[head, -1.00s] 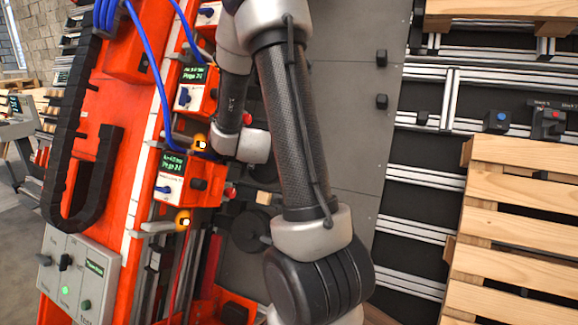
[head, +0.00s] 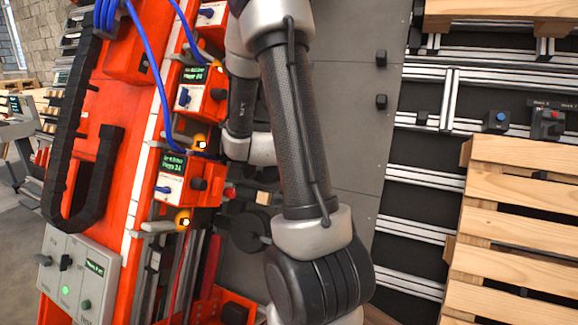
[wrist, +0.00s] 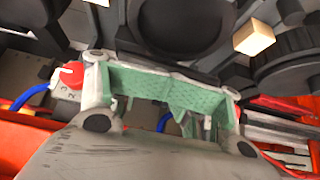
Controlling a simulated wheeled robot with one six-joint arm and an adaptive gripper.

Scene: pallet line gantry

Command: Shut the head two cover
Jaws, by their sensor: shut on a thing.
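My gripper (wrist: 168,84) fills the lower middle of the wrist view, with grey fingers and green pads. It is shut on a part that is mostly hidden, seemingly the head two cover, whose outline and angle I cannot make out. In the head view my arm hides the gripper, with the wrist close beside the orange heads. The middle head (head: 193,76) and the lower head (head: 173,165) have small green displays, blue knobs and dark knobs. An orange lamp (head: 200,142) shows below the middle head, and another (head: 184,219) below the lower one.
A grey control box (head: 78,268) with a green light stands at lower left. Blue hoses (head: 152,65) run down to the heads. A wooden block shows beside the wrist (head: 262,198) and in the wrist view (wrist: 253,37). A slatted pallet (head: 520,205) is at right.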

